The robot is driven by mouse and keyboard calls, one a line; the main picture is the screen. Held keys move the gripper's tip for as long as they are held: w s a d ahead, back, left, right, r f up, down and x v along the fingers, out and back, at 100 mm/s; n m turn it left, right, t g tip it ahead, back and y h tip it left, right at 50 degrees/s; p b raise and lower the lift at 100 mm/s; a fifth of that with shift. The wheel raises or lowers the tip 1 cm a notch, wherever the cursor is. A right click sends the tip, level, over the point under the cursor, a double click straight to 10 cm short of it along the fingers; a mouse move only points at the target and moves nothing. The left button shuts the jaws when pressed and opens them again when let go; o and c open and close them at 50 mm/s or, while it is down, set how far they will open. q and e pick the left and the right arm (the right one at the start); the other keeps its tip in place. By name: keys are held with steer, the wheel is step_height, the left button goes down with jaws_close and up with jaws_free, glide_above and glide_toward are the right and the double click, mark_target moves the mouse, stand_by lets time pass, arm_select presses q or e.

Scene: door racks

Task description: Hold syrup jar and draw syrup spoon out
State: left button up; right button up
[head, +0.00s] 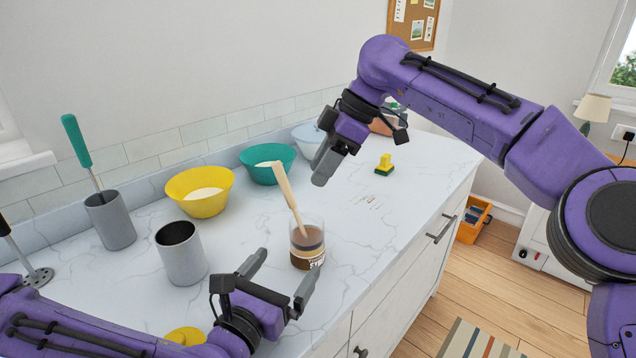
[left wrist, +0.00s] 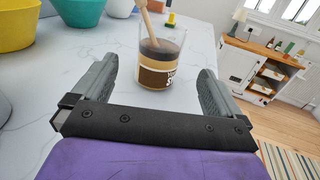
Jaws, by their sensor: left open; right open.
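The syrup jar (head: 307,248) is a clear glass with brown syrup and a dark label, upright on the marble counter. The syrup spoon (head: 287,195) leans in it, its pale wooden handle sticking up and to the left. My left gripper (head: 284,272) is open and low in front of the jar. In the left wrist view the jar (left wrist: 161,62) stands ahead, between the open fingers (left wrist: 153,85) in the picture but beyond them; the spoon handle (left wrist: 147,20) is cut by the top edge. My right gripper (head: 322,165) is open and empty, above and right of the handle top.
A yellow bowl (head: 200,204), a teal bowl (head: 268,174) and a pale bowl (head: 307,135) stand along the back. Grey canisters (head: 182,263) (head: 115,233) stand at left. The counter's front edge is close to the jar.

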mark_target(313, 227)
arm_select(q)
steer(key=x, duration=1)
steer(key=shift+d, duration=0.1)
